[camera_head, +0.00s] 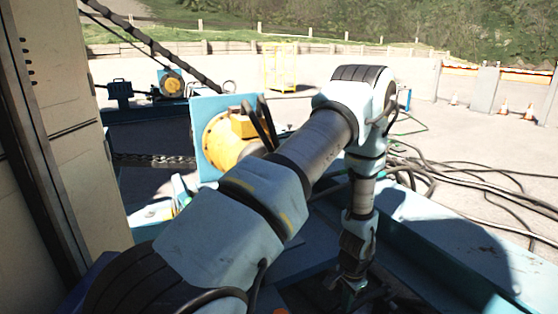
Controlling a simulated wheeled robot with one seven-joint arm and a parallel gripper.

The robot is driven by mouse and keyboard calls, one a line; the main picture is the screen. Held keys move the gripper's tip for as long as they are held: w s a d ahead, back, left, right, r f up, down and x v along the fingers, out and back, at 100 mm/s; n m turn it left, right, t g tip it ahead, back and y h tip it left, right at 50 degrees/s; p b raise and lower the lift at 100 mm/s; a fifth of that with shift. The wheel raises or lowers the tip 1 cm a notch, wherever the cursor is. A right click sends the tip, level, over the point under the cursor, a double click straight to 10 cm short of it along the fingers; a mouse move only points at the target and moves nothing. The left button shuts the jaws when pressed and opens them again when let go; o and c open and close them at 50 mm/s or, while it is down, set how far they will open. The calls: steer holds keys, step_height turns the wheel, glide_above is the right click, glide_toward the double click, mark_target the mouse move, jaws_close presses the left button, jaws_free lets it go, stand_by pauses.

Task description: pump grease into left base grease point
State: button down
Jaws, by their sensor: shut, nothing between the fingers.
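My arm reaches from the lower left across the middle of the head view, bends at an elbow and drops steeply. My gripper (347,297) is at its lower end, small and dark near the bottom edge, down inside the blue steel frame (440,255). Its fingers are shut with nothing seen between them. I cannot make out the left base grease point or a grease pump. The gripper's surroundings are in shadow, and I cannot tell whether it touches anything.
A yellow motor housing (226,137) on a blue plate stands behind my arm. Another yellow unit (171,83) is farther back. Black cables (470,178) lie on the ground at right. A tan panel (75,150) closes off the left. Concrete ground beyond is mostly open.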

step_height(320, 180, up, 11)
steer(key=p, duration=0.7)
steer(key=shift+p, duration=0.4)
steer(key=shift+f, duration=0.1)
stand_by(0.9)
